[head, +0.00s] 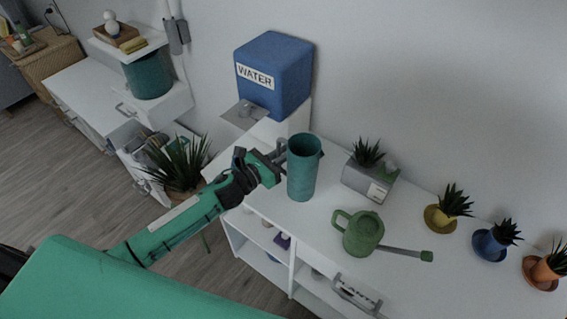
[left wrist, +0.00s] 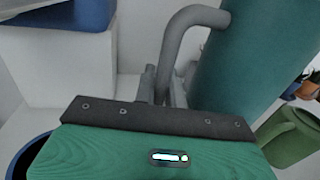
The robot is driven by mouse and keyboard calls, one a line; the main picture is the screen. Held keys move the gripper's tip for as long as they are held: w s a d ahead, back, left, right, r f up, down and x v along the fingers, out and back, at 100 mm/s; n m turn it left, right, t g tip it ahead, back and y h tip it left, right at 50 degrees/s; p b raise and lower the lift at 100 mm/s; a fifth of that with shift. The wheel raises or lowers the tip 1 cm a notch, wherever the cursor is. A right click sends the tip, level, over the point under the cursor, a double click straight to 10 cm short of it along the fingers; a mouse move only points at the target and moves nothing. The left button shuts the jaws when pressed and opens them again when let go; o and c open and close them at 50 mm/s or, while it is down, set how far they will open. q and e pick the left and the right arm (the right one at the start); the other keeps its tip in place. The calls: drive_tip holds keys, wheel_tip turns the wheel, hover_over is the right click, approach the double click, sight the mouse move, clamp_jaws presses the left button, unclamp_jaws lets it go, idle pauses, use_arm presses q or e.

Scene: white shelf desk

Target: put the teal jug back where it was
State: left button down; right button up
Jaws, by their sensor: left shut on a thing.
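The teal jug (head: 303,170) is a tall upright cylinder at the left part of the white desk (head: 315,225). I cannot tell whether its base touches the desk top. In the left wrist view the jug (left wrist: 235,65) fills the upper right, with its grey bent handle (left wrist: 180,32) toward the middle. My left gripper (head: 279,157) comes from the left and is shut on the jug's handle. In the left wrist view the fingers (left wrist: 163,88) are mostly hidden behind the gripper body. My right gripper is in neither view.
A blue WATER box (head: 283,75) on a white stand is behind the jug. A green watering can (head: 360,232) stands right of it, a grey planter (head: 370,180) behind right. Several small potted plants line the right. A spiky plant (head: 180,163) is left of my arm.

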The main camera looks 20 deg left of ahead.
use_arm(q)
wheel_tip(320, 180, down, 5)
drive_tip(key=shift+r, duration=0.2)
drive_tip(key=c, duration=1.5)
unclamp_jaws()
drive_tip(key=shift+o, duration=0.2)
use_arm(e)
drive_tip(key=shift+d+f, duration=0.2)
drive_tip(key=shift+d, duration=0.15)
